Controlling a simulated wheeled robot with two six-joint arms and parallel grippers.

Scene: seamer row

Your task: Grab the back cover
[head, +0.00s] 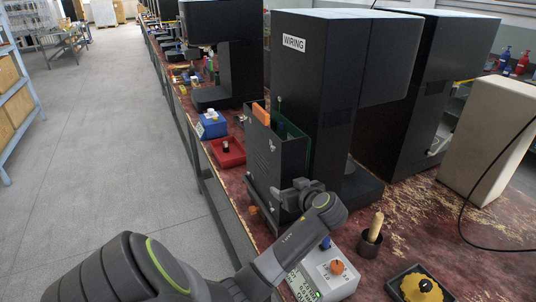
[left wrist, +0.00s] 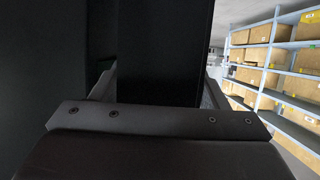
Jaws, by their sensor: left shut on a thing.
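The back cover (head: 272,152) is a dark, upright panel with small white marks, standing at the near left side of the machine labelled WIRING (head: 300,60). My left gripper (head: 285,197) is at the panel's lower right part, shut on it. In the left wrist view a dark upright slab (left wrist: 165,50) fills the space between the two fingers of my left gripper (left wrist: 160,92). The fingertips are mostly hidden behind the gripper body and the panel. My right gripper is not in view.
A red tray (head: 228,157) and a blue box (head: 211,127) stand on the worn red bench left of the cover. A grey control box (head: 330,272), a cup with a wooden handle (head: 371,238) and a black tray with a yellow part (head: 420,286) are nearby. The aisle floor (head: 110,130) is clear.

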